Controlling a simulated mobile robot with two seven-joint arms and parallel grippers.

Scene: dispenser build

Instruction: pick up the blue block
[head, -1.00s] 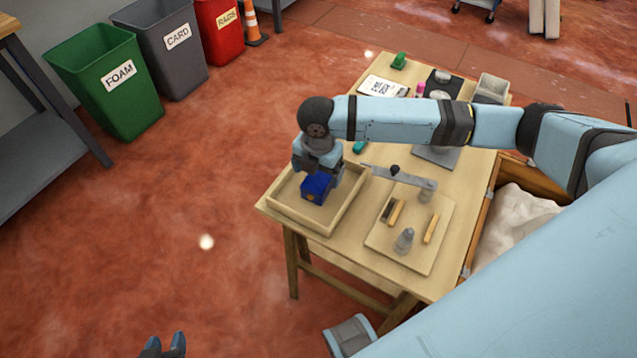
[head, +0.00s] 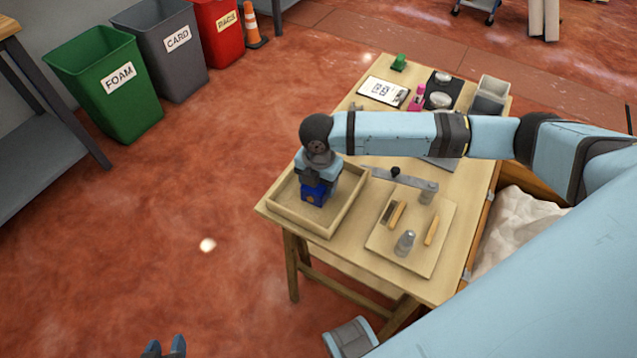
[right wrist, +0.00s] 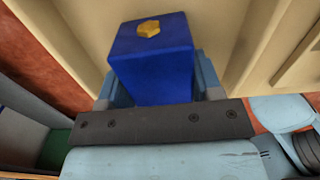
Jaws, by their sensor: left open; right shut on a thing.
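The blue block (head: 312,196) is in the shallow wooden tray (head: 345,213) at the near left of the table in the head view. In the right wrist view the blue block (right wrist: 155,65) shows a yellow-orange mark on one face. My right gripper (head: 320,188) reaches down from above and is shut on the block, with a finger on each side of it (right wrist: 155,88). I cannot tell whether the block touches the tray floor. My left gripper (head: 163,347) is open and empty at the bottom edge of the head view, over the floor, partly cut off.
Right of the tray, a wooden board (head: 404,257) holds a grey cone-shaped piece (head: 404,243) and wooden-handled tools. A metal bar with a black knob (head: 395,171) lies behind it. A clipboard (head: 384,91) and a grey bin (head: 490,95) are at the back. Open floor lies left.

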